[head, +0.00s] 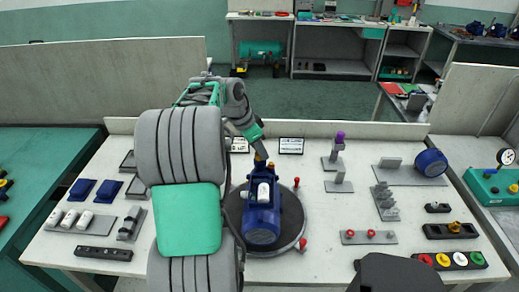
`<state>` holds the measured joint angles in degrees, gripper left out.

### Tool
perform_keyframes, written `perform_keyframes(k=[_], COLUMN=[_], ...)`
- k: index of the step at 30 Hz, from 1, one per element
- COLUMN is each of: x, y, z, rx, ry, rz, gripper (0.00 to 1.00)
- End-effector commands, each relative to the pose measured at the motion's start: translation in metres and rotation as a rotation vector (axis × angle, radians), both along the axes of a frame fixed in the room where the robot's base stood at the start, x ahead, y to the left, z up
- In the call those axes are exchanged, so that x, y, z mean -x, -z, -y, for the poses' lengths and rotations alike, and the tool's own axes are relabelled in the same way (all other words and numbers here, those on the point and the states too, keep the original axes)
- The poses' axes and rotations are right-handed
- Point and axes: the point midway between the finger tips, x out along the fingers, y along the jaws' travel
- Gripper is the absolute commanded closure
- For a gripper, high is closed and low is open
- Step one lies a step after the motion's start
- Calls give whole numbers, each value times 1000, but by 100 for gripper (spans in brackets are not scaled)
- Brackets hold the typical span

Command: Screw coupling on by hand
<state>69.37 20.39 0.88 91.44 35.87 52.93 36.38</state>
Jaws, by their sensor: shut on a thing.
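A blue pump unit (262,222) with a white cylinder on top stands on a dark round turntable (285,238) in the middle of the bench. My gripper (260,158) is at the far end of the pump unit, pointing down. It is shut on a small brass-coloured piece, which looks like the coupling; the fingers hide most of it. Whether the piece touches the pump or its thread cannot be told at this size.
Red-knobbed pins (302,243) stand at the turntable's rim. To the right are a grey stand with a purple top (339,138), a blue motor (431,163) and a colored-ring strip (460,260). Blue blocks (107,191) and white cylinders (70,217) lie left. A low wall closes the back.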

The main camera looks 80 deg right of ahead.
Motion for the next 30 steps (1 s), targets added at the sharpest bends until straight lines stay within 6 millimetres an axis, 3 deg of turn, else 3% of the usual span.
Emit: perform_keyframes(k=[5,6,14,23,30], x=[0,0,0,0,-5], y=[3,2,2,0,-18], z=[0,0,0,0,-4], rx=[0,1,0,0,1], ry=[0,0,0,0,0], rz=[0,1,0,0,0], gripper=[100,62,41,40,40])
